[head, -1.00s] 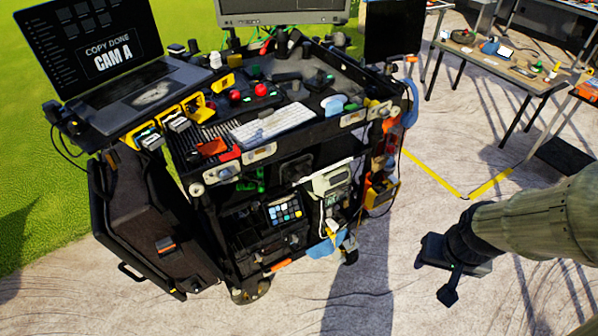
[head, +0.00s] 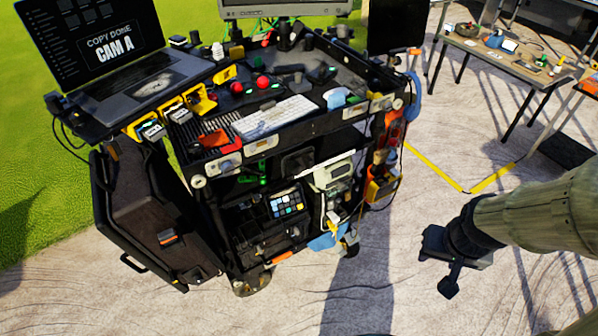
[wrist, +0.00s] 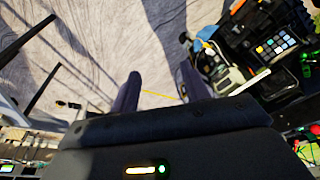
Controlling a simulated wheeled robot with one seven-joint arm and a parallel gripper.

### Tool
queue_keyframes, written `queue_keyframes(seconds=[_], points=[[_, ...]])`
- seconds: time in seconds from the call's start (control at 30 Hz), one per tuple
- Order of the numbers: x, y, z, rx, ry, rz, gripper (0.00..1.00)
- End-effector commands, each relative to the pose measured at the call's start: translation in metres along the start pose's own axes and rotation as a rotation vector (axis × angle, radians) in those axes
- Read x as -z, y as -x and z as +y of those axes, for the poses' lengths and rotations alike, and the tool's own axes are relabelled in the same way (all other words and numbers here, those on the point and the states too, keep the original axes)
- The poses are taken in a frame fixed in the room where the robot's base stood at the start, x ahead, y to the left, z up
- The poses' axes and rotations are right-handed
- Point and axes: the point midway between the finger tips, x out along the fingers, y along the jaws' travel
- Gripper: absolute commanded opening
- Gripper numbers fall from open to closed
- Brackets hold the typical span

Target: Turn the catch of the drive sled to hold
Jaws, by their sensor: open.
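Yellow-framed drive sleds (head: 175,111) sit at the left front edge of the cart's top, just in front of the laptop, with small lit labels on them. Which one is meant, and its catch, are too small to tell. My gripper (head: 449,277) hangs over the paved floor, well to the right of the cart and far from the sleds. In the wrist view my gripper (wrist: 160,90) shows two dark fingers spread apart with nothing between them. The sleds cannot be made out in the wrist view.
The laptop (head: 95,55) stands at the cart's left; a white keyboard (head: 275,117) and red knobs lie on top. A black case (head: 150,215) leans on the cart's left side. A work table (head: 505,60) stands back right. Floor between cart and arm is clear.

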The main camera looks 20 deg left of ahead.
Motion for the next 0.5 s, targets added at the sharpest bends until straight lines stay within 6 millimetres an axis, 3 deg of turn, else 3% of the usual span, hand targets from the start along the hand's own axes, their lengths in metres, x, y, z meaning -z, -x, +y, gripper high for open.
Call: queue_keyframes(seconds=[0.17,0.27,0.5], points=[[0.019,-0.035,-0.006,-0.004,0.07,0.087,0.46],[0.041,-0.064,-0.016,0.0,0.143,0.184,0.46],[0.095,-0.124,-0.057,0.049,0.339,0.453,0.46]])
